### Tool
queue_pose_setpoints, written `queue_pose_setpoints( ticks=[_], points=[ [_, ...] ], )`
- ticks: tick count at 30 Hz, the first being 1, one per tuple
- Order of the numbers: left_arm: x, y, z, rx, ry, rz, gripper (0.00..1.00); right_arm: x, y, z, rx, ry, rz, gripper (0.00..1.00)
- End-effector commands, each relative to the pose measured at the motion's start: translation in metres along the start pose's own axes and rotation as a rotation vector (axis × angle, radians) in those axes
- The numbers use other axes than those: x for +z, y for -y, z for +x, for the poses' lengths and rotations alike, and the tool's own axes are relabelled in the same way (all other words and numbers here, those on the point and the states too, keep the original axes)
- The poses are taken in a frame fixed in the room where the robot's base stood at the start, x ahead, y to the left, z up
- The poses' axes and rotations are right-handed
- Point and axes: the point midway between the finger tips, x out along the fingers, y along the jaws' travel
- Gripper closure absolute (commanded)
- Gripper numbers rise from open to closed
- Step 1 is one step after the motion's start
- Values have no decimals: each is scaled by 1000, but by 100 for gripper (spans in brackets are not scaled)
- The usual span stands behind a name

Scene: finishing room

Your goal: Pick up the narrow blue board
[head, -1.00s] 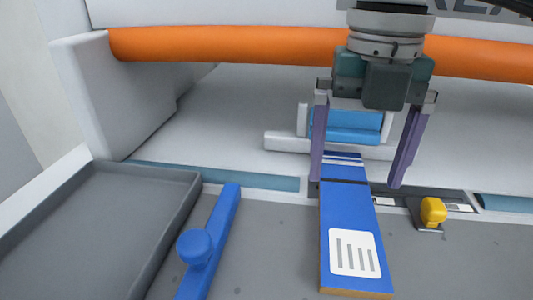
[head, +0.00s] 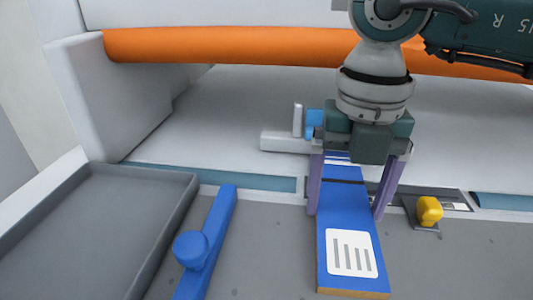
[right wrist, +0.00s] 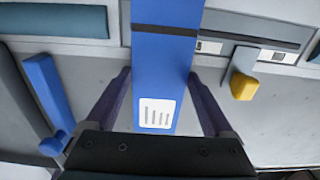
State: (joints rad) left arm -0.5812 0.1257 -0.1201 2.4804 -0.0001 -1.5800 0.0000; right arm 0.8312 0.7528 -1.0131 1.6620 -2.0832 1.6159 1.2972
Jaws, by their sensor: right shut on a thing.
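The narrow blue board (head: 347,213) lies lengthwise at the front, with a white barred label, a dark band and white stripes across it. Its near end shows a bare wood edge. My right gripper (head: 346,214) is lowered over it and shut on it, one purple finger at each long side. In the right wrist view the board (right wrist: 163,70) runs between the two fingertips (right wrist: 160,72). The board still rests on the grey surface. The gripper body hides part of its far end. My left gripper is not in view.
A blue bar with a round knob (head: 205,245) lies left of the board. A grey tray (head: 150,178) stands further left. A yellow latch-like piece (head: 429,210) is close on the right. An orange roller (head: 220,45) spans the back, with a blue block (head: 315,122) behind the gripper.

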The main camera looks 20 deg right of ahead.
Motion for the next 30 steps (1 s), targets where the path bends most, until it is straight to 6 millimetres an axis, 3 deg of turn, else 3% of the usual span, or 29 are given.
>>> queue_pose_setpoints(
  ticks=[1,10,17,23,30],
  points=[
    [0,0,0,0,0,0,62,0,0,0,0,0,0,47],
    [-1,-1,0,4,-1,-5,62,0,0,0,1,1,0,79],
    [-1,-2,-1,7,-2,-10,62,-2,0,-3,2,1,-1,79],
    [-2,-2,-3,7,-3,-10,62,-16,0,-18,2,2,-4,79],
    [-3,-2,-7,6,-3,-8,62,-60,-1,-40,3,0,-8,79]
  ],
)
